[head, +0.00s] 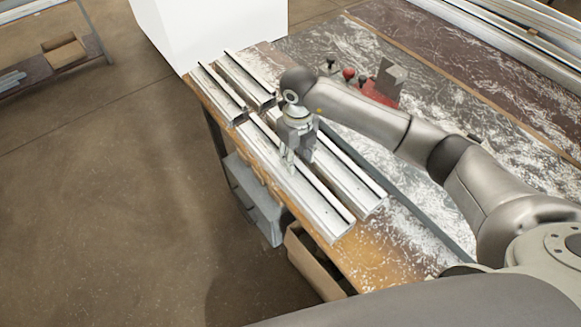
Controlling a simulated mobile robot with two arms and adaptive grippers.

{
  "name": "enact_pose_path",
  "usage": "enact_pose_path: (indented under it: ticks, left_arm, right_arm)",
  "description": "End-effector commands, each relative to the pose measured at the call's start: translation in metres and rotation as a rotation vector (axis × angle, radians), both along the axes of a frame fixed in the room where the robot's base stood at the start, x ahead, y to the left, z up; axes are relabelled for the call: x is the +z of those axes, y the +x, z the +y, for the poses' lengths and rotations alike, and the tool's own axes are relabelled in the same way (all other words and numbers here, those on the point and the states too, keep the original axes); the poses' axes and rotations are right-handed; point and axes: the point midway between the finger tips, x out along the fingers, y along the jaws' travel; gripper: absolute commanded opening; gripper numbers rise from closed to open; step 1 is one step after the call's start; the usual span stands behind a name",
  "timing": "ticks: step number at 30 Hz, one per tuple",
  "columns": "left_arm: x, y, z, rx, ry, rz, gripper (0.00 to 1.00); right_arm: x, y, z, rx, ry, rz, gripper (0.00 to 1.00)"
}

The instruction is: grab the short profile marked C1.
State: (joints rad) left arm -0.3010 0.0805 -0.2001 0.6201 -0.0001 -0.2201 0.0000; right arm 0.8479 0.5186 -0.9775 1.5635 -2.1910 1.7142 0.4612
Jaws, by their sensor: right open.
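Several grey metal profiles lie on the bench's left side. Two shorter ones, a left short profile (218,94) and a right short profile (246,82), lie at the far end. Two longer ones, a left long profile (320,208) and a right long profile (358,184), lie nearer. No C1 marking is readable, so I cannot tell which one it is. My right gripper (288,164) is open and points down at the left long profile, over or beside its upper half. Whether it touches the profile is unclear. My left gripper is out of view.
The wooden bench (375,262) is strewn with shavings. A red clamp (378,92) stands behind my right arm. A white block (215,30) is beyond the bench. A cardboard box (310,262) sits below the front edge. Open floor lies to the left.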

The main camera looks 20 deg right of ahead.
Motion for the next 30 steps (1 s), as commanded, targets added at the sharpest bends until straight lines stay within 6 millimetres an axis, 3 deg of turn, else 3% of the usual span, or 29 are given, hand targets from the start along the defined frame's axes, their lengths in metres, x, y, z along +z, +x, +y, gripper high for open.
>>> enact_pose_path:
  ticks: [8,18,30]
  left_arm:
    - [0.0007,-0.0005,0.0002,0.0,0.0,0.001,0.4]
    - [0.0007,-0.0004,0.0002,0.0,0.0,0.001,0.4]
    - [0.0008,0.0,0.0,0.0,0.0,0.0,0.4]
  right_arm:
    - [-0.0051,-0.0001,0.0,0.0,-0.001,0.0,0.43]
    - [-0.0047,-0.0001,-0.0001,0.0,-0.001,0.0,0.0]
    - [-0.0023,0.0012,0.0003,0.0,0.001,-0.004,0.0]
